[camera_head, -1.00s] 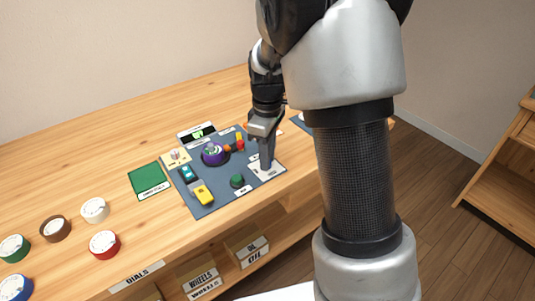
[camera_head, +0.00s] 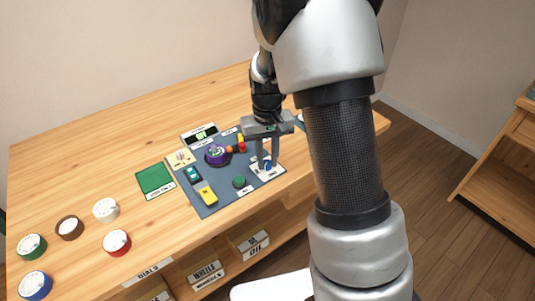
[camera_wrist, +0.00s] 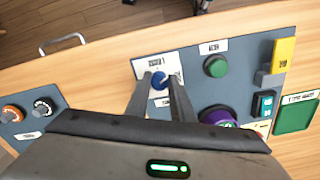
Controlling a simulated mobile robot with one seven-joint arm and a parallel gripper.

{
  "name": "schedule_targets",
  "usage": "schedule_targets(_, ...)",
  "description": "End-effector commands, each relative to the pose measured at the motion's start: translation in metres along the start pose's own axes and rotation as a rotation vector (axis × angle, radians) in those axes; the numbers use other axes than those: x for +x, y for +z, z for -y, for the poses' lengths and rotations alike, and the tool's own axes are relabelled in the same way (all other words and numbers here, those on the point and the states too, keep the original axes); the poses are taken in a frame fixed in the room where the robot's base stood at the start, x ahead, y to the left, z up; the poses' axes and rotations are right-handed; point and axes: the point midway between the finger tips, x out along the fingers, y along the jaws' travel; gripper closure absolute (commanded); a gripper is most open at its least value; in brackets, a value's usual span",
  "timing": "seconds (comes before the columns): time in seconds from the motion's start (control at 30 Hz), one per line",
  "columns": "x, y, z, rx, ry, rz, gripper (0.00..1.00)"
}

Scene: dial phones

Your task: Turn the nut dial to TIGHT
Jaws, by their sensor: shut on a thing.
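A small blue knob (camera_wrist: 158,80) stands on a white labelled plate (camera_wrist: 143,68) at the corner of the grey-blue panel; its label is too small to read, so I cannot tell for sure that it is the nut dial. My gripper (camera_wrist: 161,84) points down with one finger on each side of the knob and is shut on it. In the head view the knob (camera_head: 266,165) shows between the fingertips of my gripper (camera_head: 267,160). The knob's pointer and the TIGHT mark cannot be made out.
The panel (camera_head: 215,200) also carries a purple dial (camera_head: 216,153), a green button (camera_head: 239,181), a yellow switch (camera_head: 208,195), a teal switch (camera_head: 192,174) and a small display (camera_head: 201,134). Several loose round dials lie at the left, including a red one (camera_head: 117,242).

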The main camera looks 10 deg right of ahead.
Motion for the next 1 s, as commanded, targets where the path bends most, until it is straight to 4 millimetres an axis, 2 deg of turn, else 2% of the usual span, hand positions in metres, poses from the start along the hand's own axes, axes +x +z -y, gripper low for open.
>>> schedule_targets(0.5, -0.0026, -0.0014, 0.0016, 0.415, 0.0, -0.003, 1.0)
schedule_targets(1.0, -0.0012, -0.0018, 0.0015, 0.553, -0.001, -0.004, 1.0)
